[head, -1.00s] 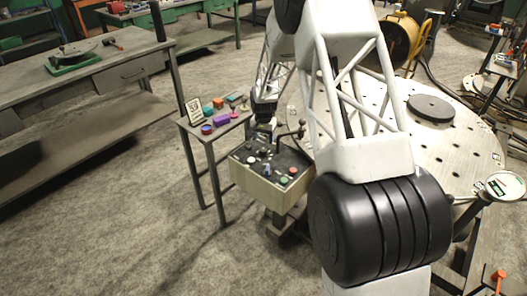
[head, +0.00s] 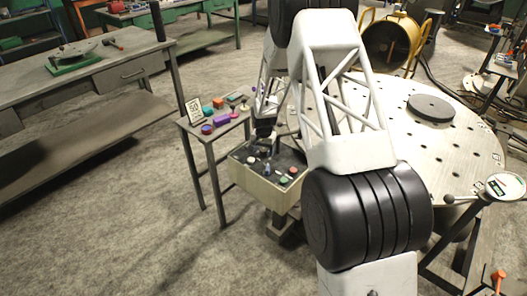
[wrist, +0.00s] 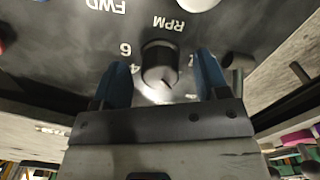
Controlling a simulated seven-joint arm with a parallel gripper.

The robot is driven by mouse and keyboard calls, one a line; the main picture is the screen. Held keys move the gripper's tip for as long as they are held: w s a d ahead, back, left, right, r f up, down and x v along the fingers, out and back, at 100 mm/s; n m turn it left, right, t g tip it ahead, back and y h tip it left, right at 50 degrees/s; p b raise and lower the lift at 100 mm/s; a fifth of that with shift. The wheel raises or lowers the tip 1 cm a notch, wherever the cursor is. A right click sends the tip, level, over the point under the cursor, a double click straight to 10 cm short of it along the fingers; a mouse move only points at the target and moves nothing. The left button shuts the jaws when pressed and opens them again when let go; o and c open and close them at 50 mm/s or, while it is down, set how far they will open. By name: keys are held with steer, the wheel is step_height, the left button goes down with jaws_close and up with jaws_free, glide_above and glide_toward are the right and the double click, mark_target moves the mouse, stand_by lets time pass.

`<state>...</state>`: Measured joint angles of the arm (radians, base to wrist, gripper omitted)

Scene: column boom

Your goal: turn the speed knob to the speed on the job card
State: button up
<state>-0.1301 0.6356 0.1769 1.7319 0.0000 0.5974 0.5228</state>
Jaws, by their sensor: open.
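The speed knob (wrist: 160,62) is a black round knob under the upside-down letters RPM in the wrist view. The numerals 4 and 6 show to its left; other dial marks are partly hidden. A line shows on its lower face, but its exact setting is unclear. My gripper (wrist: 162,75) is open, with one blue finger on each side of the knob; contact cannot be told. In the head view my gripper (head: 264,138) is over the control box (head: 252,186). The job card (head: 194,110) stands on the small side table, its print too small to read surely.
The side table (head: 207,140) left of the box carries several coloured items, including a purple block (head: 221,120). In the wrist view a dark lever (wrist: 237,70) stands close to the right finger. A round perforated table (head: 455,145) is to the right.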

steer(key=shift+f, duration=0.3)
steer(key=c, duration=0.9)
steer(key=shift+m, duration=0.3)
steer(key=m, duration=0.8)
stand_by(0.4)
